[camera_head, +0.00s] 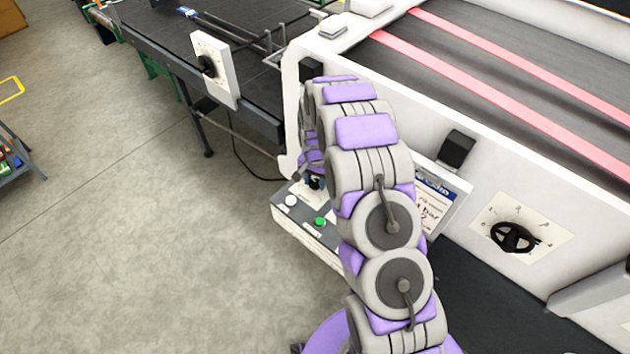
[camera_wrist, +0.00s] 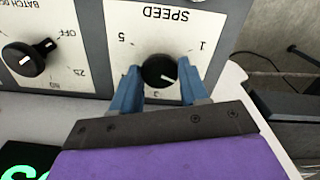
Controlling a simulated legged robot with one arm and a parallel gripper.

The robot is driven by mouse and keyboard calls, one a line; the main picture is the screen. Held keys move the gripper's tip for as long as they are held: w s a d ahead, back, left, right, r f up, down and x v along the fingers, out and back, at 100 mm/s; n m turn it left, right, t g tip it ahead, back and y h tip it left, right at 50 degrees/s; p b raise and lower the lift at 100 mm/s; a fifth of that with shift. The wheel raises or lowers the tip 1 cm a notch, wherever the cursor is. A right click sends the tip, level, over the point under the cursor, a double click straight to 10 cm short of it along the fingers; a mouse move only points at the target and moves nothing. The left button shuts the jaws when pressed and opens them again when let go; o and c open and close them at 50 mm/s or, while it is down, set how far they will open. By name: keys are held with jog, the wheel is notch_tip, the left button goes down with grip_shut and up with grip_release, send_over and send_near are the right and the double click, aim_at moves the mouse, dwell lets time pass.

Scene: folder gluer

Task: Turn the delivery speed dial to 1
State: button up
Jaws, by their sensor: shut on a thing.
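A black round dial (camera_wrist: 158,72) with a white pointer line sits on a white plate marked SPEED in the wrist view. The plate shows 5 at the upper left, 3 below and 1 at the upper right, with the lettering upside down. The pointer aims right and slightly down, between 3 and 1. My gripper (camera_wrist: 160,85) has its blue fingers on both sides of the dial, shut on it. In the head view, my gripper (camera_head: 315,183) is mostly hidden behind my arm, at the grey control box (camera_head: 325,248). The word "delivery" is not visible.
A second black knob (camera_wrist: 30,58), marked BATCH and OFF, is left of the dial. A green button (camera_head: 320,222) is on the control box. Other dials are on a white panel (camera_head: 214,66) and the machine side (camera_head: 512,237). Open floor (camera_head: 130,250) lies left.

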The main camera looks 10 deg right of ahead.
aim_at(314, 183)
jog(key=n+b, duration=0.2)
jog(key=n, duration=0.3)
jog(key=shift+w, duration=0.15)
jog(key=shift+n+b, duration=0.8)
jog(key=shift+n, duration=1.7)
jog(key=shift+r, duration=0.1)
jog(key=o, duration=1.1)
jog(key=shift+c, duration=0.2)
notch_tip(314, 183, up, 17)
jog(key=shift+b, duration=0.3)
jog(key=shift+a+r, duration=0.1)
